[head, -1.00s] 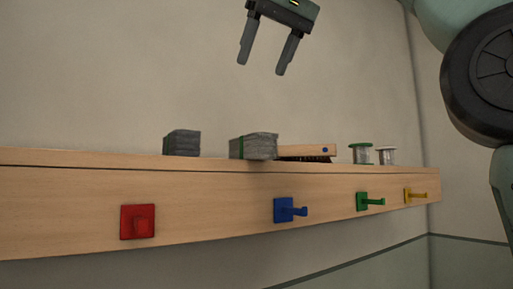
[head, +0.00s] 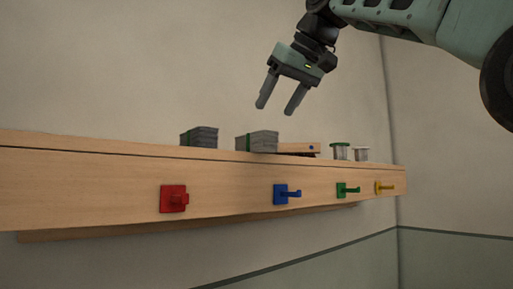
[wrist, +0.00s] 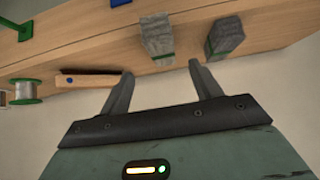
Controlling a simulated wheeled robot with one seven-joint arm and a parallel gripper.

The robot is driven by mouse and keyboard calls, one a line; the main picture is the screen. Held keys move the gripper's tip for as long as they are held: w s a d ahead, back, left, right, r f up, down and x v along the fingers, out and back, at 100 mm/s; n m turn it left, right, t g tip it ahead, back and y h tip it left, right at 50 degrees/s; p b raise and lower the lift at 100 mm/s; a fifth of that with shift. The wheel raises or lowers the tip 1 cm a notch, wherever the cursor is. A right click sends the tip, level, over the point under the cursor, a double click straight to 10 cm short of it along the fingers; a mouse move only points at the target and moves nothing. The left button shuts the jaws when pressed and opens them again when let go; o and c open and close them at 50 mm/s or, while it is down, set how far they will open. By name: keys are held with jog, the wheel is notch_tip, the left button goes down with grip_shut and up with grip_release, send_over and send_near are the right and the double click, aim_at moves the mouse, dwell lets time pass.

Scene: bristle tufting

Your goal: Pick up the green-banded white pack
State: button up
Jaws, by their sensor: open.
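Two grey, block-like packs with green bands stand on the wooden shelf; neither looks clearly white. The lighter pack (head: 262,141) is beside the wooden-handled brush, with its band near its left end; it also shows in the wrist view (wrist: 156,33). The darker pack (head: 203,137) stands to its left, and in the wrist view (wrist: 226,36) it is to the right. My gripper (head: 276,108) is open and empty, above the lighter pack in the head view. In the wrist view its fingertips (wrist: 161,70) are apart, with the lighter pack beyond the gap.
The brush (head: 300,148) lies right of the lighter pack. A green-rimmed spool (head: 341,153) and a pale spool (head: 361,154) stand farther right. Red (head: 173,198), blue (head: 287,194), green (head: 347,190) and yellow (head: 384,188) hooks stick out from the shelf front (head: 100,185). A wall stands behind.

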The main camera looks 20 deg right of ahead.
aim_at(255, 139)
jog(key=x, duration=0.5)
jog(key=shift+w+a+f, duration=0.15)
jog(key=shift+w+f, duration=0.05)
jog(key=shift+f, duration=0.05)
jog(key=p+x, duration=0.2)
jog(key=x, duration=0.2)
jog(key=shift+w+a+r, duration=0.1)
jog(key=shift+w+a, duration=0.1)
jog(key=shift+w+f, duration=0.3)
jog(key=shift+f, duration=0.05)
jog(key=c, duration=1.1)
